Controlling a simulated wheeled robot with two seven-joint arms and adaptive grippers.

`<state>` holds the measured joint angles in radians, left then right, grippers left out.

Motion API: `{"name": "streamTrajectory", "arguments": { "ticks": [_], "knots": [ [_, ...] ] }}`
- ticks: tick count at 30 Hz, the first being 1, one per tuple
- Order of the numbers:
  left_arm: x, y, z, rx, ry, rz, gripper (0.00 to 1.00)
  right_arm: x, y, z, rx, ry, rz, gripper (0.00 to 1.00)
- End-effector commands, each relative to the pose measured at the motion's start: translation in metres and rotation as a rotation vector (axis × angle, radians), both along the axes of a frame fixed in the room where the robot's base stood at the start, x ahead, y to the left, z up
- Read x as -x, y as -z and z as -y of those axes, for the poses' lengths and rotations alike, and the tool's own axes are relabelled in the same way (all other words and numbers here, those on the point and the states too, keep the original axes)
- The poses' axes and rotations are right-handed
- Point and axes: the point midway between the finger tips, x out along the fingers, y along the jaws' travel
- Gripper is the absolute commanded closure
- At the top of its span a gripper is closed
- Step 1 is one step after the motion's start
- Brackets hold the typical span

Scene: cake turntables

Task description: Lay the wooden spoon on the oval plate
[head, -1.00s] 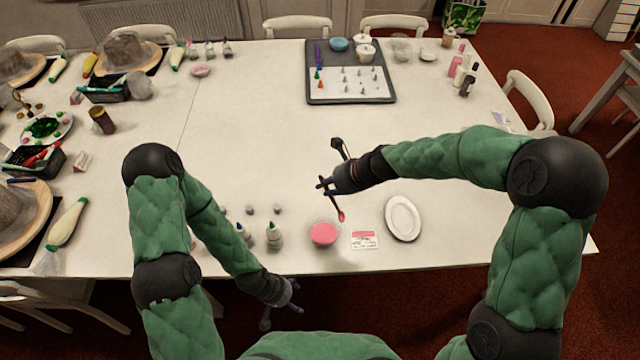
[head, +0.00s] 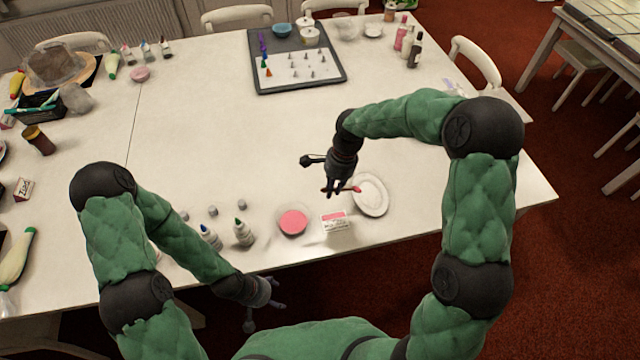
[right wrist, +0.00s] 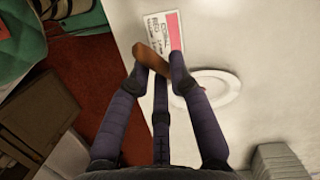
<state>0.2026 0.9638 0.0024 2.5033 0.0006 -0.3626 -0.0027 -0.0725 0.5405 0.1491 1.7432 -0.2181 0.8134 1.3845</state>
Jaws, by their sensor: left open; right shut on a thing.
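My right gripper (head: 333,190) is shut on the wooden spoon. The spoon's reddish end (head: 355,189) points right and shows in front of the left part of the white oval plate (head: 374,209); I cannot tell if it touches. In the right wrist view the spoon's brown wood (right wrist: 151,59) is between the dark fingers (right wrist: 157,75), and the plate (right wrist: 228,97) lies to the right, partly behind a finger. My left gripper (head: 277,294) is open and empty, low in front of the table's front edge.
A printed card (head: 336,222) and a pink bowl (head: 293,222) lie left of the plate. Small bottles (head: 243,233) stand further left. A dark tray (head: 300,75) with piping tips is at the back. The table's middle is clear.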

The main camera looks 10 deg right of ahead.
Motion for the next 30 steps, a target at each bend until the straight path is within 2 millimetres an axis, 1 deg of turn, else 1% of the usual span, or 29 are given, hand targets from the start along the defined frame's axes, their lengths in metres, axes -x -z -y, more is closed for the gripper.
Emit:
{"name": "streamTrajectory", "arguments": {
  "ticks": [17, 26, 30],
  "knots": [
    [0.0, 0.017, 0.0, 0.0, 0.0, 0.0, 0.31, 0.012, 0.037, 0.06, 0.186, -0.467, 0.149, 0.97],
    [0.0, 0.028, 0.0, 0.0, 0.0, 0.0, 0.31, 0.023, 0.06, 0.1, 0.268, -0.757, 0.285, 0.97],
    [0.0, 0.036, 0.0, 0.0, 0.0, 0.0, 0.31, 0.031, 0.076, 0.128, 0.3, -0.929, 0.382, 0.97]
  ]
}}
